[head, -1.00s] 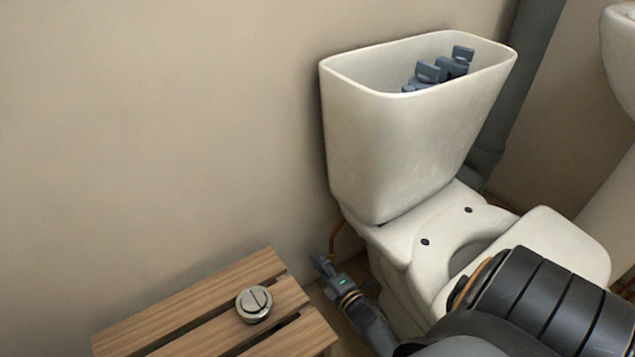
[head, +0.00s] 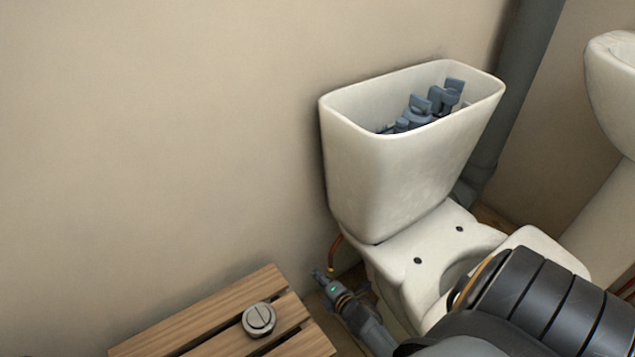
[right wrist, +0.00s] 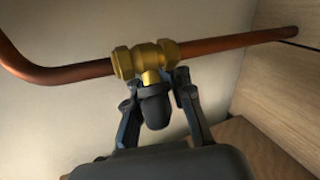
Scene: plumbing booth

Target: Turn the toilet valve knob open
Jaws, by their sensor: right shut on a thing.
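The toilet valve shows in the right wrist view as a brass body (right wrist: 147,61) on a copper pipe (right wrist: 232,42). Its dark knob (right wrist: 155,109) sticks out toward the camera. My right gripper (right wrist: 154,92) has its fingers on both sides of the knob and is shut on it. In the head view my right gripper (head: 322,278) is low beside the toilet, near the wall. The valve and knob cannot be made out in the head view; only a short piece of copper pipe (head: 334,251) shows above the gripper. My left gripper is not in view.
The white toilet (head: 395,185) stands right of the gripper, its open cistern holding grey fittings (head: 420,110). A wooden slatted stool (head: 215,318) with a round chrome button (head: 259,319) stands to the left. A white basin (head: 610,90) is at the right edge.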

